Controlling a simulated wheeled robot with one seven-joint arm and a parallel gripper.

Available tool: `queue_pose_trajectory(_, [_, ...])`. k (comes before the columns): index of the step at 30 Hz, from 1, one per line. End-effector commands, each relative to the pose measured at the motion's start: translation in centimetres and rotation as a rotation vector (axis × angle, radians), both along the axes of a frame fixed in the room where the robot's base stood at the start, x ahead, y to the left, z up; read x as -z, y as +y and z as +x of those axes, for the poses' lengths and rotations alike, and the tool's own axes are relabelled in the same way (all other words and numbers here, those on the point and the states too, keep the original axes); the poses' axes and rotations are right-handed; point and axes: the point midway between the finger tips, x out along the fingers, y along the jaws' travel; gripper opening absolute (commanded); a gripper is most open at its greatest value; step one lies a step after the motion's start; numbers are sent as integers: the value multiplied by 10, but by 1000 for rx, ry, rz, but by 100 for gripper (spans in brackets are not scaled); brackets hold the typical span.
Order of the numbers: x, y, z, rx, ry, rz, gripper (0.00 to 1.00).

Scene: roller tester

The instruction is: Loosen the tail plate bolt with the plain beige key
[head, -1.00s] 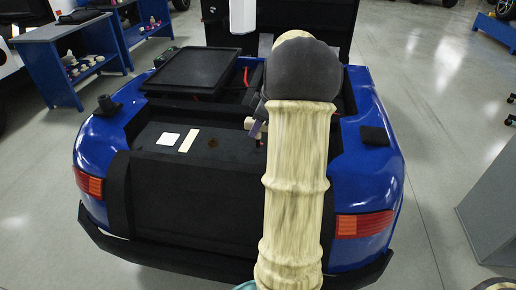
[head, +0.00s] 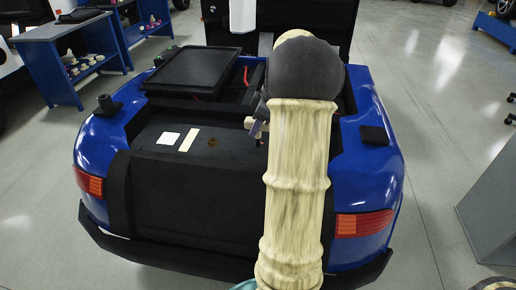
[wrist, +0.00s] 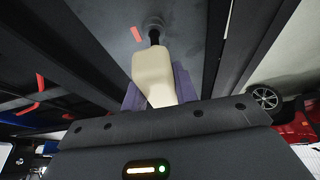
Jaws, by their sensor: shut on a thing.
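The plain beige key (wrist: 153,75) is held between the two purple fingers of my gripper (wrist: 158,88) in the wrist view. Its dark shaft points away from me and its tip meets or lies just in front of a round grey bolt (wrist: 153,22) on a dark plate (wrist: 115,25). I cannot tell whether the tip is seated in it. In the head view, a small part of the key (head: 249,122) and a purple finger of my gripper (head: 257,130) show beside my arm, over the car's rear bay. The arm hides the rest, and the bolt is not visible there.
The blue car body (head: 372,190) surrounds the dark bay. A black tray-like panel (head: 193,69) lies on its left. A white square (head: 168,138) and a cream strip (head: 189,140) lie on the dark deck. A blue shelf (head: 70,55) stands at the back left.

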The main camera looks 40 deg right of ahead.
Motion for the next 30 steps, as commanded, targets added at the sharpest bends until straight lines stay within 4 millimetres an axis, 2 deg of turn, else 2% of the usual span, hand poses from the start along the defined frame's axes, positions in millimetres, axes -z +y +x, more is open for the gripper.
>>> queue_pose_trajectory(8, [1,1,-1,3,4,4,0])
queue_pose_trajectory(30, [-19,0,0,4,0,0,0])
